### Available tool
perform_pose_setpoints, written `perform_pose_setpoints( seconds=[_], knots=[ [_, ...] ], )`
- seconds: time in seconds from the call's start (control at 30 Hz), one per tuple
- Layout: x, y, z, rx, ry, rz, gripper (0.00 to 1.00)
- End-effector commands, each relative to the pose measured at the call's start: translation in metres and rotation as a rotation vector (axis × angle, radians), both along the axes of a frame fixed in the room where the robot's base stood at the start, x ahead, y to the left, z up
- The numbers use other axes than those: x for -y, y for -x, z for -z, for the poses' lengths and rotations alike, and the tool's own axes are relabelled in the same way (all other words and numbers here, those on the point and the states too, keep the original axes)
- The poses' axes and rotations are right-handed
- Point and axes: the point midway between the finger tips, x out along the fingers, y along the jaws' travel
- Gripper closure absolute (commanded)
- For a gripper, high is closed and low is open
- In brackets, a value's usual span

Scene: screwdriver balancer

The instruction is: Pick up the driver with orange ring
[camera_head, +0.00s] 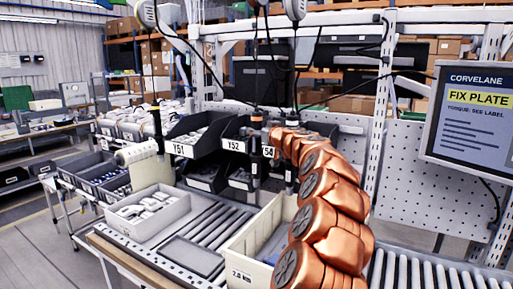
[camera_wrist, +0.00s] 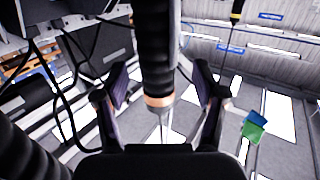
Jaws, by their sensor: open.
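In the wrist view, a dark ribbed driver (camera_wrist: 157,45) with an orange ring near its lower end hangs between the two fingers of my gripper (camera_wrist: 160,88). Its metal tip points down past the ring. The fingers stand apart on either side of it, with gaps visible. In the head view, my gripper (camera_head: 262,152) is at the end of the copper-coloured arm, among the hanging drivers in front of the dark bins. The arm partly hides that area, so which driver is at the fingers is hard to tell there.
Another hanging driver (camera_head: 156,120) is to the left. Dark labelled bins (camera_head: 186,150) stand close behind. Below are a grey tray of white parts (camera_head: 147,228), a roller conveyor (camera_head: 208,228) and a cream crate (camera_head: 240,262). A monitor (camera_head: 470,120) is at the right.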

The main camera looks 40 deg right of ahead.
Motion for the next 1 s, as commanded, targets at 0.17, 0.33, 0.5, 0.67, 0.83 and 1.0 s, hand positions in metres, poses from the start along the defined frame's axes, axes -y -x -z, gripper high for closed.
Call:
perform_pose_setpoints(
  seconds=[0.17, 0.33, 0.5, 0.67, 0.83, 1.0],
  knots=[
    [0.008, -0.014, 0.000, -0.003, -0.002, 0.001, 0.30],
    [0.012, -0.025, 0.000, -0.001, 0.000, 0.003, 0.30],
    [0.013, -0.030, 0.002, -0.001, -0.001, 0.002, 0.30],
    [0.013, -0.030, 0.002, 0.000, -0.001, 0.002, 0.30],
    [0.013, -0.030, 0.002, 0.000, -0.001, 0.002, 0.39],
    [0.013, -0.030, 0.002, 0.000, -0.001, 0.002, 0.57]
  ],
)
